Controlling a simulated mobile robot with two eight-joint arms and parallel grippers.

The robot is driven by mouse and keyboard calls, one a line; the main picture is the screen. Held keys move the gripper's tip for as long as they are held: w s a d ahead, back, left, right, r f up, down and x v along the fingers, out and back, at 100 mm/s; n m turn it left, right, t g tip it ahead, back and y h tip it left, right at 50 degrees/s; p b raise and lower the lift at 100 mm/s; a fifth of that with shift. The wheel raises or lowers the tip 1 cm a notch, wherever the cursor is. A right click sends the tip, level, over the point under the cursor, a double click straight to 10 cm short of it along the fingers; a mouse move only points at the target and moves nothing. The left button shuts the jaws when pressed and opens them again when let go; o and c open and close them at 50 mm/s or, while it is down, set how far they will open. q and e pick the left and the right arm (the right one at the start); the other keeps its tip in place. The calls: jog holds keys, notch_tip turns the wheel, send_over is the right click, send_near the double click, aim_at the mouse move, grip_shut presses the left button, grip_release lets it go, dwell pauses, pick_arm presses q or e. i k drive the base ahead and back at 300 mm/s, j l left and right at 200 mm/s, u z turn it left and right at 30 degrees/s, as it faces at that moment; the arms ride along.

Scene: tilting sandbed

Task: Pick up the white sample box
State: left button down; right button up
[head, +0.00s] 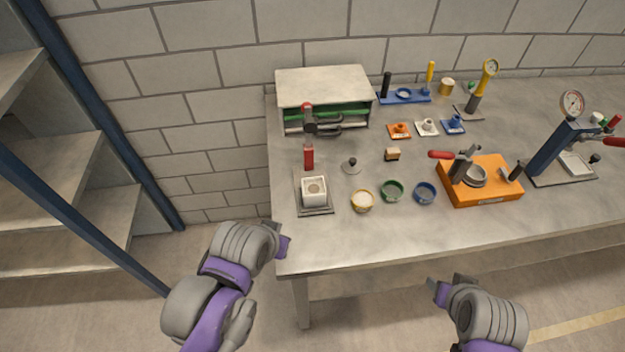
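The white sample box (314,192) is a small open-topped square box. It sits on a grey plate (318,209) at the left front of the table, with an upright red handle (308,157) just behind it. My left gripper (284,243) is beside the table's front left corner, apart from the box and in front of it to the left. My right gripper (436,287) is in front of the table's front edge, well to the right of the box. Both are seen small and from the side, so their finger gaps cannot be made out.
Yellow (362,201), green (392,191) and blue (424,193) round cups stand right of the box. An orange base with a clamp (483,190) stands farther right. A metal housing (322,88) stands behind. The table's front strip (380,238) is clear. Shelving (70,210) is at left.

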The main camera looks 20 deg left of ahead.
aim_at(314, 189)
jog(key=l+u, duration=0.15)
jog(key=u, duration=0.3)
jog(key=k+l+u, duration=0.1)
jog(key=u, duration=0.3)
